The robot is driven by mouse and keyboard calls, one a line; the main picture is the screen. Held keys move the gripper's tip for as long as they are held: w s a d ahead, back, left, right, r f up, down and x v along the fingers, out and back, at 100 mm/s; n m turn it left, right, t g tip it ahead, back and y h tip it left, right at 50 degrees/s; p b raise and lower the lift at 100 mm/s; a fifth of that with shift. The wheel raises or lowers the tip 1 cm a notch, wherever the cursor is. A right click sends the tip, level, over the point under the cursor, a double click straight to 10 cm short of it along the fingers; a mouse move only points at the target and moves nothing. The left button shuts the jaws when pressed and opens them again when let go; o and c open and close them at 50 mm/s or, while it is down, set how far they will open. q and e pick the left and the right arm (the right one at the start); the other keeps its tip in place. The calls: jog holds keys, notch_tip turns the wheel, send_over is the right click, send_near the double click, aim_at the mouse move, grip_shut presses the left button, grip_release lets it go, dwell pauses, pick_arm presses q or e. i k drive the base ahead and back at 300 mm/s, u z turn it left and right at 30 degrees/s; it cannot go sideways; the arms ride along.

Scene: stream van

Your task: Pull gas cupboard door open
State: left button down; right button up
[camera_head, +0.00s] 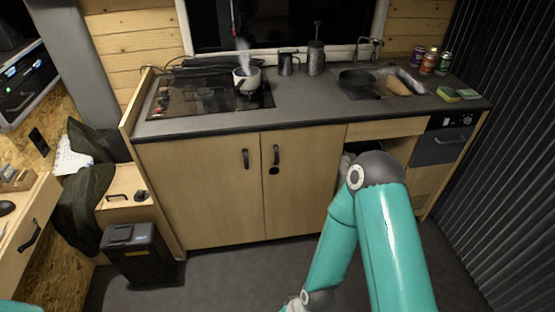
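Two light wooden cupboard doors stand shut under the counter: a left door (200,195) with a dark handle (245,159) and a right door (305,195) with a dark handle (277,155). A dark round spot (274,170) sits just below the right door's handle. I cannot tell which one is the gas cupboard door. My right arm's teal links fold in front of the right end of the unit, its elbow high and its wrist near the bottom edge. Neither gripper shows; only a sliver of my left arm appears at bottom left.
Right of the doors is a dark open recess, partly hidden by my arm, below a wooden panel (385,129). A steaming pot (246,78) stands on the hob (180,101). A black bin (138,255) stands on the floor at left. Floor before the doors is clear.

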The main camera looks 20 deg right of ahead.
aim_at(300, 165)
jog(key=u, duration=0.05)
jog(key=i, duration=1)
jog(key=z, duration=0.1)
